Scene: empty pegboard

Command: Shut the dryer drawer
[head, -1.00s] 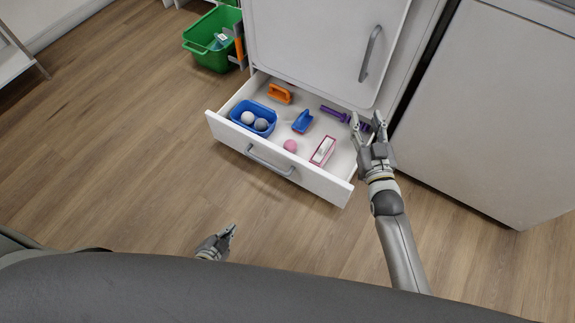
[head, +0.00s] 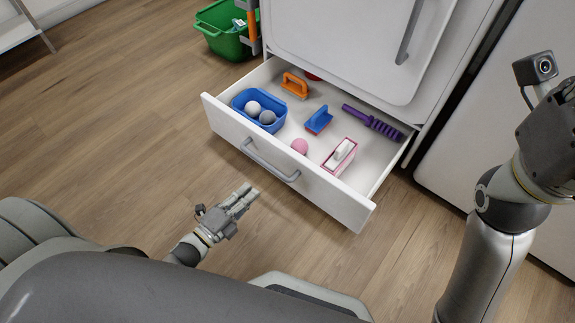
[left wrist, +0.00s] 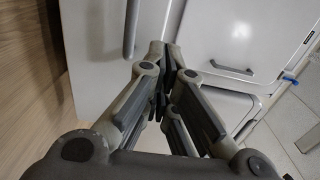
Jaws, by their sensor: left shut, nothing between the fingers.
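The dryer drawer is pulled out below the white dryer (head: 350,45). Its white front (head: 325,198) carries a grey bar handle (head: 270,162). My left gripper (head: 250,192) is shut and empty in front of the drawer, below the handle in the picture and apart from it. In the left wrist view its closed fingertips (left wrist: 165,62) point at white panels with grey handles; I cannot tell for sure which panel is the drawer front. My right arm (head: 485,250) stands to the right of the drawer; its fingers are not clearly visible at the frame's edge.
A green bin (head: 222,42) stands at the back left. Floor left of the drawer is clear.

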